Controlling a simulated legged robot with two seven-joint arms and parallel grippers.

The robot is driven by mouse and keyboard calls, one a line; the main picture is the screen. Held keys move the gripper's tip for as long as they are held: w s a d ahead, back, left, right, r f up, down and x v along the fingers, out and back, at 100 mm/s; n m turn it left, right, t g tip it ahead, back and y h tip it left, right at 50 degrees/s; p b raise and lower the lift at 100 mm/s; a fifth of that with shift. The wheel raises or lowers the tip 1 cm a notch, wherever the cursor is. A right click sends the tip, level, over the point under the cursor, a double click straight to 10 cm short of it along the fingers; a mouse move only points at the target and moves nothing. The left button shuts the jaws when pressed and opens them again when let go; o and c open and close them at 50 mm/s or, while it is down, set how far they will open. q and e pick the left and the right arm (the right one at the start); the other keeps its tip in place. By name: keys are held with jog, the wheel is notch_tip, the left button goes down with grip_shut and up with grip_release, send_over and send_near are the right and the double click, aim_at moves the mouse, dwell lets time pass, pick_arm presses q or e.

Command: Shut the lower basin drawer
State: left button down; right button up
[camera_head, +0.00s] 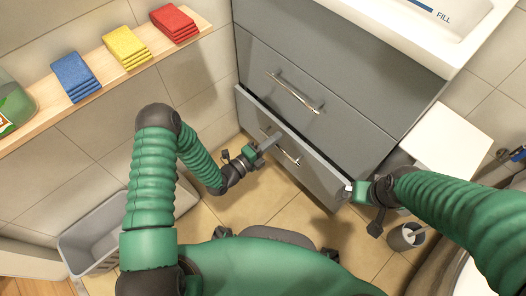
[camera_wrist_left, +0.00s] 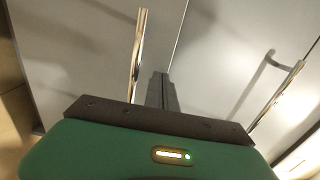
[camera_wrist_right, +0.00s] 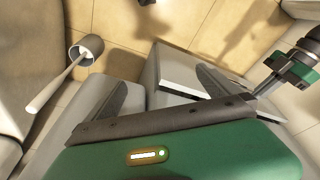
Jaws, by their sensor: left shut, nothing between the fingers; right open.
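The lower basin drawer (camera_head: 318,176) is grey and stands partly open, its front out from the cabinet with a dark gap along its top edge. Its metal handle (camera_head: 286,154) shows in the head view. My left gripper (camera_head: 270,141) is shut and empty at the drawer front, close to the handle; its closed fingers also show in the left wrist view (camera_wrist_left: 161,90). I cannot tell if they touch. My right gripper (camera_head: 349,189) is open at the drawer's right end. In the right wrist view the drawer's corner (camera_wrist_right: 158,68) shows between its spread fingers.
The upper drawer (camera_head: 310,75) is shut beneath the white basin (camera_head: 420,30). A shelf (camera_head: 98,85) with blue, yellow and red cloths is on the left wall. A grey bin (camera_head: 90,240) stands lower left, a toilet brush holder (camera_head: 405,236) lower right.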

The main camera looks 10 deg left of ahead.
pick_arm(q)
jog(key=shift+w+d, duration=0.35)
jog(key=shift+w, duration=0.15)
jog(key=shift+w, duration=0.1)
jog(key=x, duration=0.3)
jog(key=shift+w+d+r, duration=0.1)
jog(key=shift+w+r, duration=0.1)
